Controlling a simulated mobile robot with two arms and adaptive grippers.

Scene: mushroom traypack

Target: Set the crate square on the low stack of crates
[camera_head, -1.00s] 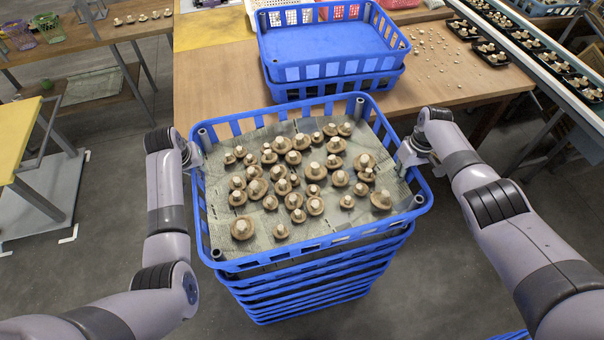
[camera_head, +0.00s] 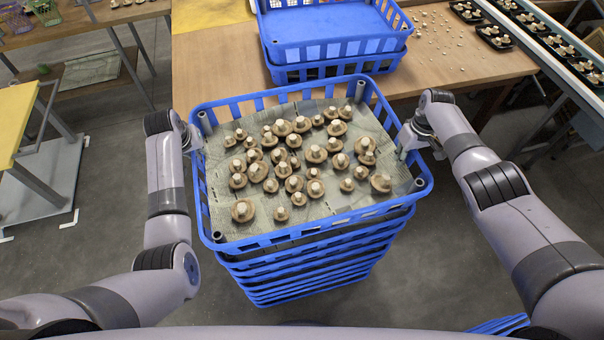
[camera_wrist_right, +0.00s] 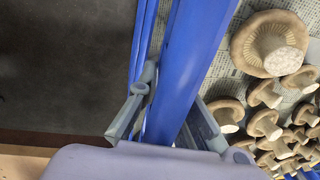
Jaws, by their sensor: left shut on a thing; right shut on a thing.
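A blue crate (camera_head: 310,238) lined with grey-green printed paper holds many brown mushrooms with pale stems. It is over the low stack of blue crates (camera_head: 318,277) and roughly lined up with it; I cannot tell whether it rests on the stack or hangs just above it. My left gripper (camera_head: 197,142) is shut on the crate's left wall. My right gripper (camera_head: 404,146) is shut on its right wall. In the right wrist view, the fingers of my right gripper (camera_wrist_right: 165,110) straddle the blue rim (camera_wrist_right: 190,60).
Empty blue crates (camera_head: 335,70) stand on the wooden table (camera_head: 225,75) just behind. A conveyor with black trays (camera_head: 492,36) runs at the right. A yellow-topped table (camera_head: 15,115) stands at the left. Grey floor (camera_head: 110,220) is open around the stack.

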